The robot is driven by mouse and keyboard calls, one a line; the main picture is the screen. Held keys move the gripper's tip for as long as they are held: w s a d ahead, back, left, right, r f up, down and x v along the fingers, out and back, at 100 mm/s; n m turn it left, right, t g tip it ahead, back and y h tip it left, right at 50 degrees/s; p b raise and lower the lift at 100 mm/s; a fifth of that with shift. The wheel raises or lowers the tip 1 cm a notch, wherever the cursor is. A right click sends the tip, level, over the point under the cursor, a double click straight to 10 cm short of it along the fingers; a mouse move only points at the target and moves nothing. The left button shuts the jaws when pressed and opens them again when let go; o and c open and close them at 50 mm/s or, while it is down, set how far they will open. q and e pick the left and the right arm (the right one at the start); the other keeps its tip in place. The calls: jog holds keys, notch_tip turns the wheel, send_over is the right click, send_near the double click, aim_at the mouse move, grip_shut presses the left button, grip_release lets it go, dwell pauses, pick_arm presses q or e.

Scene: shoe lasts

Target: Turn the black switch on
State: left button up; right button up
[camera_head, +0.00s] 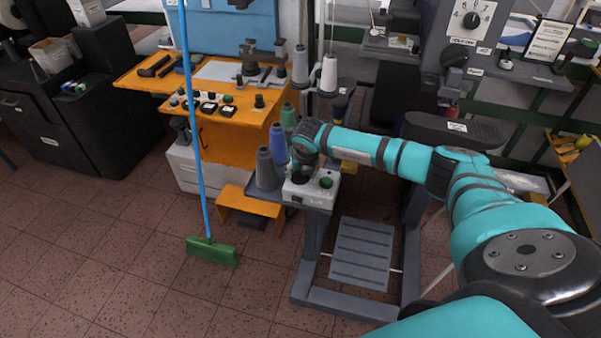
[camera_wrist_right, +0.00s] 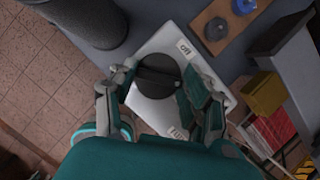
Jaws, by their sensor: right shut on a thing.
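The black switch (camera_wrist_right: 157,82) is a round knob with a raised bar, set on a pale control box (camera_wrist_right: 198,57). In the head view the box (camera_head: 312,194) sits on a grey stand, and my gripper hides most of the switch. A label reading "off" (camera_wrist_right: 187,48) is at the box's upper edge in the wrist view; another label (camera_wrist_right: 178,132) at the lower edge is partly hidden. My right gripper (camera_wrist_right: 160,80) is shut on the switch, with a finger on either side of it; it also shows in the head view (camera_head: 301,170). My left gripper is not in view.
Thread cones, one grey (camera_head: 265,168) and one blue (camera_head: 278,144), stand close to the left. A green broom (camera_head: 212,251) stands on the tiled floor. An orange bench (camera_head: 240,118) is behind.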

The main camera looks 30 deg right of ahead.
jog(key=m+h+b, duration=0.1)
jog(key=m+b, duration=0.1)
jog(key=shift+w+a+f+m, duration=0.1)
jog(key=shift+m, duration=0.3)
jog(key=shift+m+g+h+b, duration=0.5)
jog(key=shift+m+g+b, duration=0.2)
jog(key=shift+m+b, duration=0.75)
jog(key=shift+r+m, duration=0.2)
jog(key=shift+m, duration=0.15)
jog(key=o, duration=1.2)
jog(key=shift+c, duration=0.2)
jog(key=v, duration=1.2)
